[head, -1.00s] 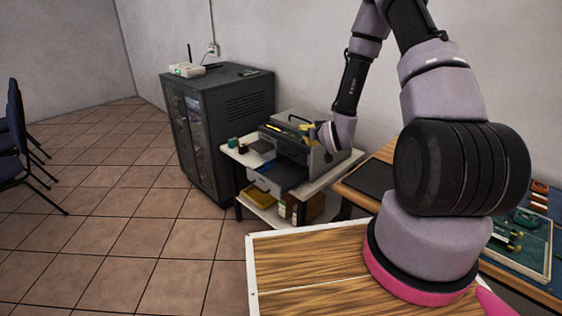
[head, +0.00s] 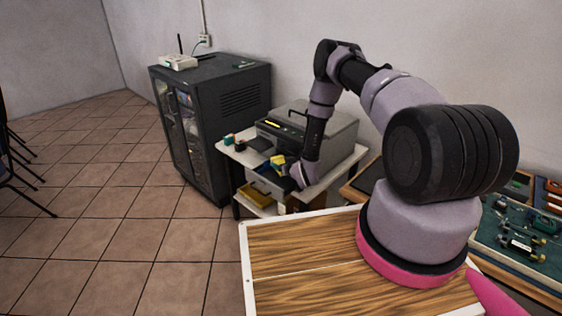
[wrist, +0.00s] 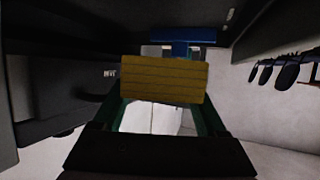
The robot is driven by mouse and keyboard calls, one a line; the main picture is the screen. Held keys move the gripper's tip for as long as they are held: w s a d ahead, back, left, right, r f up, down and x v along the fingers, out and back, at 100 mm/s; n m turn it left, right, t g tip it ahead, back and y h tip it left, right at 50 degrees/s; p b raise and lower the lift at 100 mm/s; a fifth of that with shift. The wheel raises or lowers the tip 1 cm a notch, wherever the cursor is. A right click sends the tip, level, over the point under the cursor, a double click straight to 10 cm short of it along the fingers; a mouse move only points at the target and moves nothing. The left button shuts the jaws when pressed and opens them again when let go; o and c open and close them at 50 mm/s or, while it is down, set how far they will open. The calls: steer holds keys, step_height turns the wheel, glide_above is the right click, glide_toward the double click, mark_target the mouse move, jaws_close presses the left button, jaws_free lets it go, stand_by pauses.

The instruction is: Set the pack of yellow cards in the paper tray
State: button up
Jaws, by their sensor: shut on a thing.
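The pack of yellow cards (wrist: 164,79) is held crosswise between the green fingers of my gripper (wrist: 165,118) in the wrist view. The pack is also visible as a small yellow patch in the head view (head: 277,160). My gripper (head: 285,165) is shut on it, low at the front of the grey printer (head: 335,128). The paper tray (head: 264,174) is the dark panel at the printer's front. My gripper and wrist partly hide it. I cannot tell whether the pack touches the tray.
The printer stands on a white table (head: 232,155) with small dark and green items at its left. A yellow tray (head: 262,195) sits on the lower shelf. A black cabinet (head: 215,125) stands at left. The tiled floor is open in front.

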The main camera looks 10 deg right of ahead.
mark_target(282, 180)
steer(key=shift+f, duration=2.75)
steer(key=shift+f, duration=0.55)
